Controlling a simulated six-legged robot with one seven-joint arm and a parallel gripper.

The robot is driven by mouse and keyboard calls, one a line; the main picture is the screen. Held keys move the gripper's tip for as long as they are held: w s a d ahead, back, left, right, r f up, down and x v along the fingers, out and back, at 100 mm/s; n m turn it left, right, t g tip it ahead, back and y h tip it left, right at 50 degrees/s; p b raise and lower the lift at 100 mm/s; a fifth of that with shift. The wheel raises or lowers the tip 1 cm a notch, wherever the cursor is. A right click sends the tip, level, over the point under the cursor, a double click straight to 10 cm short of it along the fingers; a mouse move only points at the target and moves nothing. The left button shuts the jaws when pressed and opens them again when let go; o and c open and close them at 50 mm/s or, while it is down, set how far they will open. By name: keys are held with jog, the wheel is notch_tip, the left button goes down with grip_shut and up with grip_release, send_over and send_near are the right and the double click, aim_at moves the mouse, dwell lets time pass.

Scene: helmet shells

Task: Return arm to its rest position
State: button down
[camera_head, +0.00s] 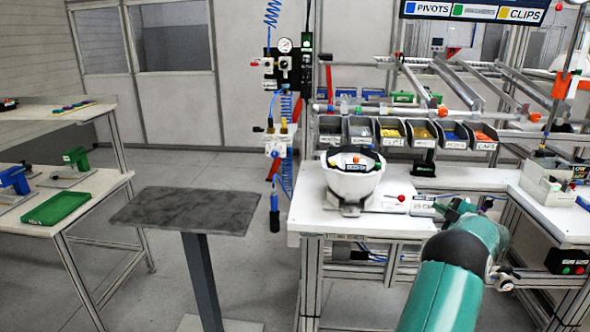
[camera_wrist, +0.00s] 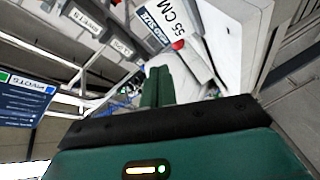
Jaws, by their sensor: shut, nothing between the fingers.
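My teal arm rises from the lower right of the head view, and my gripper (camera_head: 452,208) is over the front part of the white workbench (camera_head: 300,212). In the wrist view the two green fingers of my gripper (camera_wrist: 156,84) lie together, shut and empty. A white helmet shell (camera_head: 345,184) with a dark rim sits in a holder on the bench, left of my gripper and apart from it. Small coloured parts and a label show inside the shell. My wrist partly hides the bench edge behind it.
A row of labelled parts bins (camera_head: 392,133) stands behind the shell, under sloping rails. A grey box (camera_head: 548,188) is at the right. A grey pedestal table (camera_head: 185,210) stands clear at the left, with a green tray (camera_head: 56,206) on shelving beyond.

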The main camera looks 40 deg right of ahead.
jog(key=w+a+r+m+g+h, duration=0.1)
jog(key=w+a+r+m+h, duration=0.15)
jog(key=w+a+r, duration=0.45)
jog(key=w+a+r+m+h, duration=0.25)
jog(key=w+a+r, duration=0.25)
jog(key=w+r, duration=0.3)
jog(key=w+a+r+m+g+y, duration=0.1)
jog(key=a+r+m+g, duration=0.15)
jog(key=a, duration=1.15)
jog(key=w+a+r+m+g+y, duration=0.1)
jog(key=w+a+r+m+y, duration=0.15)
jog(key=a, duration=1.15)
jog(key=s+a+f+g+y, duration=0.2)
jog(key=s+a+f, duration=0.2)
jog(key=s+a, duration=0.3)
jog(key=s+a+f+g+y, duration=0.1)
jog(key=s+a+f+y, duration=0.2)
jog(key=a, duration=1.3)
jog(key=s+a+f+n+g+y, duration=0.1)
jog(key=s+a+f, duration=0.5)
jog(key=s+a, duration=0.6)
jog(key=shift+s+f+g+y, duration=0.15)
jog(key=shift+f+g+y, duration=0.1)
jog(key=shift+g+y, duration=0.5)
